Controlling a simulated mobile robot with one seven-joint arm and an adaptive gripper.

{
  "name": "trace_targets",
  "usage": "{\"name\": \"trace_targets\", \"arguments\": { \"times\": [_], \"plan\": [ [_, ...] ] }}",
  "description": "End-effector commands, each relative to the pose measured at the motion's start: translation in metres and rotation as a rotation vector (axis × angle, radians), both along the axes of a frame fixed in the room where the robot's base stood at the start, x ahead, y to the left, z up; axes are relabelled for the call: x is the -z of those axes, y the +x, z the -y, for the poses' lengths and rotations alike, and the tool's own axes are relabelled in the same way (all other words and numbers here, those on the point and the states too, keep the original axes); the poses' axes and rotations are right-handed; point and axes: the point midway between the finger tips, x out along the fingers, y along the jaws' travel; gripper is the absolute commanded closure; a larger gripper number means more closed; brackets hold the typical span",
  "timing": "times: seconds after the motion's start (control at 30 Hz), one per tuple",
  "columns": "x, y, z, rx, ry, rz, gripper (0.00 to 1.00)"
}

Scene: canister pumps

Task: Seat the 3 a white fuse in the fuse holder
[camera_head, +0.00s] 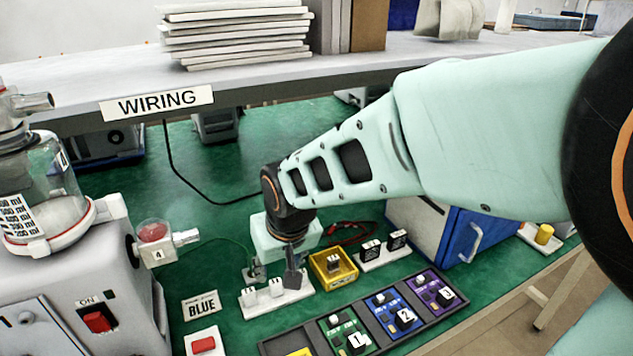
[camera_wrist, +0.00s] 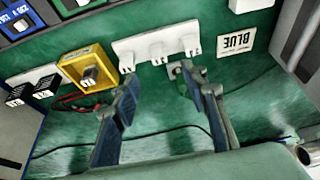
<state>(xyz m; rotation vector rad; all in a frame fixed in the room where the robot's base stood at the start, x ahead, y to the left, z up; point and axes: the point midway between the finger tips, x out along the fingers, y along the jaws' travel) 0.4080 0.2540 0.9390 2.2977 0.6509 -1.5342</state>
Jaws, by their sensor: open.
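White fuses stand in a row on a white strip (camera_head: 262,307) on the green mat; the wrist view shows three of them, with the middle fuse (camera_wrist: 158,53) between two others. Their small markings are hard to read. A small grey clip-like piece (camera_wrist: 181,72), possibly the fuse holder, lies just behind the strip, partly hidden by a finger. My gripper (camera_head: 275,278) points down over the strip and hides part of it. In the wrist view my gripper (camera_wrist: 159,78) is open, its two fingers apart and nothing held between them.
A dark numbered panel (camera_head: 275,345) lies in front. The pump (camera_head: 75,285) stands left, the blue-doored cabinet (camera_head: 478,232) right, the shelf (camera_head: 350,66) above.

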Motion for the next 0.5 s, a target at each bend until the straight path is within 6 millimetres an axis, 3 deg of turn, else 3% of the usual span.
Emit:
{"name": "trace_targets", "arguments": {
  "times": [0.2, 0.5],
  "plan": [
    [0.034, 0.011, -0.007, 0.0, -0.002, -0.005, 0.59],
    [0.054, 0.021, -0.012, 0.0, -0.001, -0.002, 0.59]
  ]
}}
